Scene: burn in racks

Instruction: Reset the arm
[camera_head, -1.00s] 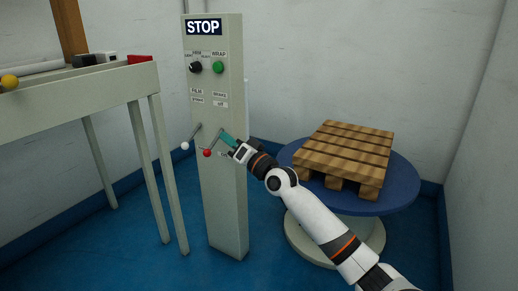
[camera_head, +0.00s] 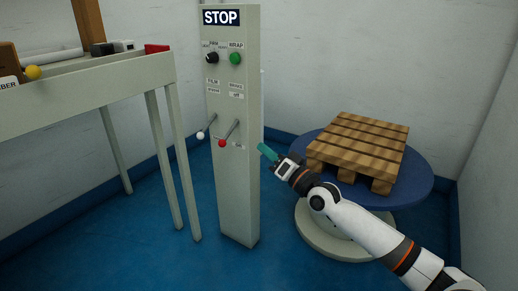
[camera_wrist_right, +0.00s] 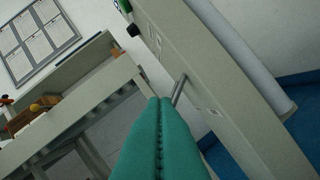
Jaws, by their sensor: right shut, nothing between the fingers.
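My right gripper (camera_head: 265,152) has teal fingers and is shut and empty. In the head view it is in front of the right edge of the control post (camera_head: 238,190), to the right of the red-knobbed lever (camera_head: 223,142). In the right wrist view its teal fingers (camera_wrist_right: 160,125) are pressed together, with a metal lever rod (camera_wrist_right: 179,90) beyond their tips. The post also carries a white-knobbed lever (camera_head: 201,135), a black knob (camera_head: 212,58), a green button (camera_head: 235,58) and a STOP sign (camera_head: 221,17). My left gripper is not in view.
A wooden pallet (camera_head: 360,145) lies on a round blue turntable (camera_head: 415,185) at right, behind my right arm. A pale table (camera_head: 90,95) stands at left with several objects on it, one with a yellow ball (camera_head: 33,72). Blue floor is clear between table and post.

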